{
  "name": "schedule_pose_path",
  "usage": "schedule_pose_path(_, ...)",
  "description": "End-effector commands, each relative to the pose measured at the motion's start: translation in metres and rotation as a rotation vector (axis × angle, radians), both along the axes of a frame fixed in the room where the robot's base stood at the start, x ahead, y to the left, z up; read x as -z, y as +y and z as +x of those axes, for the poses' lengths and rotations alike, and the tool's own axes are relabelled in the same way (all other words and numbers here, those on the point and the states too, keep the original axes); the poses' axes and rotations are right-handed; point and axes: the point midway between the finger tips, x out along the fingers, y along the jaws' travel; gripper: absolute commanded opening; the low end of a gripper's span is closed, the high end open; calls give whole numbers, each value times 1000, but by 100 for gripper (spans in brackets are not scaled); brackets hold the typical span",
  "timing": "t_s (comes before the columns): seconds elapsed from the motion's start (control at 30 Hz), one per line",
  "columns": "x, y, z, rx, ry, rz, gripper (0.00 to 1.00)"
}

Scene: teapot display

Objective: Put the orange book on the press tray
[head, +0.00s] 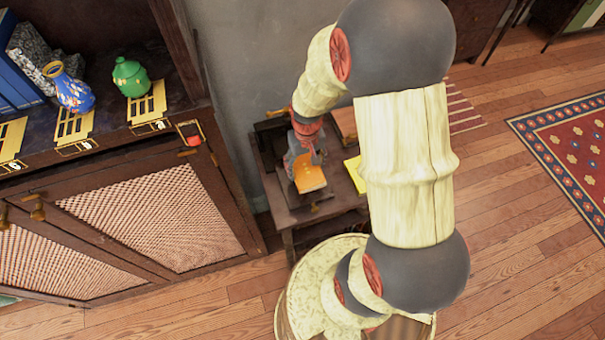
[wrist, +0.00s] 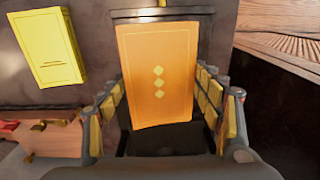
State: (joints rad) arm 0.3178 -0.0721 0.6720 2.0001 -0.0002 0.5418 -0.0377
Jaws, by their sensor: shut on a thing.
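The orange book (head: 309,177) is over the small dark table at the centre of the head view. In the wrist view the orange book (wrist: 157,72) fills the middle, its cover with several pale diamonds facing the camera. My gripper (head: 305,158) is shut on the orange book, with a finger on each side of it in the wrist view. A dark flat tray-like piece (wrist: 128,20), which may be the press tray, shows behind the book. Whether the book touches it or is held above it, I cannot tell.
A yellow card or book (wrist: 48,47) lies beside it on the table; it also shows in the head view (head: 355,172). A cabinet (head: 150,215) with a blue vase (head: 73,92) and green pot (head: 130,77) stands left. A wall is behind the table.

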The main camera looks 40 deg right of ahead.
Motion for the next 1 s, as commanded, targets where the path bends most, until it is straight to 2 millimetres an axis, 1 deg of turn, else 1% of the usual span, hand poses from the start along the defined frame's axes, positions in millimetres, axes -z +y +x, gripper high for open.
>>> schedule_pose_path(0.03,6,1,3,-1,1,0,37)
schedule_pose_path(0.17,9,1,8,0,-1,0,37)
schedule_pose_path(0.27,16,2,13,-1,0,0,37)
schedule_pose_path(0.3,21,3,16,-1,1,0,37)
schedule_pose_path(0.4,38,3,15,0,2,1,37)
schedule_pose_path(0.5,49,3,15,0,0,0,37)
schedule_pose_path(0.77,48,2,16,0,-1,0,37)
schedule_pose_path(0.9,52,3,15,0,0,0,37)
schedule_pose_path(0.93,52,3,15,0,0,0,67)
schedule_pose_path(1.0,51,3,15,0,0,0,71)
